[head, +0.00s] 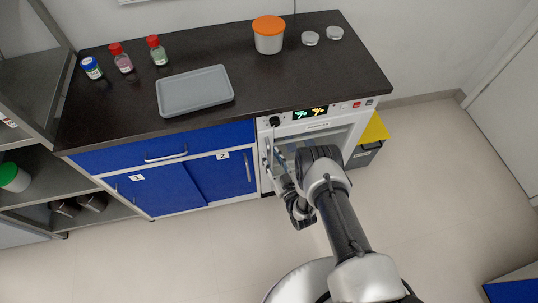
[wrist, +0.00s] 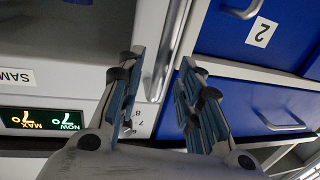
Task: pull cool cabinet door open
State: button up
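The cool cabinet (head: 318,125) is a white unit with a lit digital display and a glass-fronted door, set under the dark counter. Its silver bar handle (head: 268,150) runs up the door's left side. The wrist view, turned upside down, shows the handle (wrist: 167,50) up close. My gripper (wrist: 162,62) is open, with one blue-padded finger on each side of the handle; gaps show between the handle and both fingers. In the head view my gripper (head: 279,160) is in front of the door, and my arm hides much of the door. The door looks shut.
Blue cabinets with a drawer (head: 165,153) stand left of the cool cabinet. A grey bin with a yellow lid (head: 374,130) stands at its right. The counter holds a grey tray (head: 195,92), an orange-lidded tub (head: 269,38) and small bottles. The floor in front is clear.

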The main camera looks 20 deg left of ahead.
jog(key=shift+x, duration=1.3)
jog(key=shift+c, duration=0.4)
grip_shut()
